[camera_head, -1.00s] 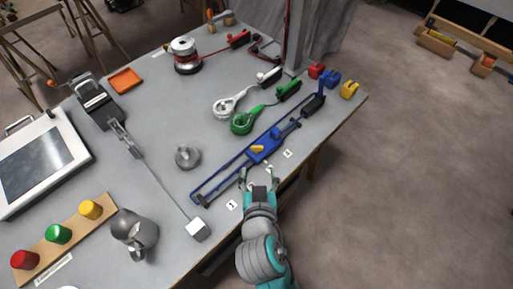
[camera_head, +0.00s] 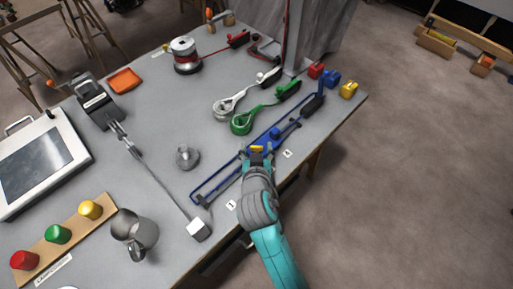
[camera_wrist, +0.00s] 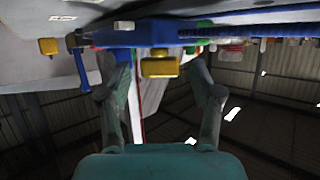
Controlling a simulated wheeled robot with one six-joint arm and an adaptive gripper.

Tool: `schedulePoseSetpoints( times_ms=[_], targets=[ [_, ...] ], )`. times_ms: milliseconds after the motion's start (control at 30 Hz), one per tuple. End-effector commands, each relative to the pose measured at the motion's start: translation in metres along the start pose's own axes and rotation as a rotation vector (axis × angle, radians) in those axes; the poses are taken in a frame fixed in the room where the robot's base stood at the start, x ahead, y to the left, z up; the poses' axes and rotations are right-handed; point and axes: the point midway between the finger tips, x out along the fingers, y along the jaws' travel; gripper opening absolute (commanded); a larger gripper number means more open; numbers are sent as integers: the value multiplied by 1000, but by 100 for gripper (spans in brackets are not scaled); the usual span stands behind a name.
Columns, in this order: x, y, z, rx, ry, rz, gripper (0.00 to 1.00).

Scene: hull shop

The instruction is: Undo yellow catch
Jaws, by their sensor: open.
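The yellow catch (camera_head: 257,149) sits on the blue carriage of a blue rail frame near the table's front edge. In the wrist view the yellow catch (camera_wrist: 160,64) shows as a small block under the blue carriage (camera_wrist: 140,36), between my two fingers. My gripper (camera_head: 257,152) is open, with a finger on either side of the catch. I cannot tell whether the fingers touch it. My gripper hides much of the carriage in the head view.
The blue rail frame (camera_head: 216,184) lies along the table edge. Green (camera_head: 243,122) and white (camera_head: 224,108) looped tools lie behind it. A grey metal piece (camera_head: 187,157) stands to the left. Red, blue and yellow blocks (camera_head: 348,90) sit at the right corner.

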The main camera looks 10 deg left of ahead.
Motion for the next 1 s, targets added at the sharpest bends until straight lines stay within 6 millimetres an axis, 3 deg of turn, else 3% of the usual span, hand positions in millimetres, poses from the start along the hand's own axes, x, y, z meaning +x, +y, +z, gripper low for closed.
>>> schedulePoseSetpoints(
  times_ms=[267,500,1000],
  targets=[
    [1,0,0,0,0,0,65],
    [1,0,0,0,0,0,5],
    [1,2,0,-29,0,-76,5]
  ],
)
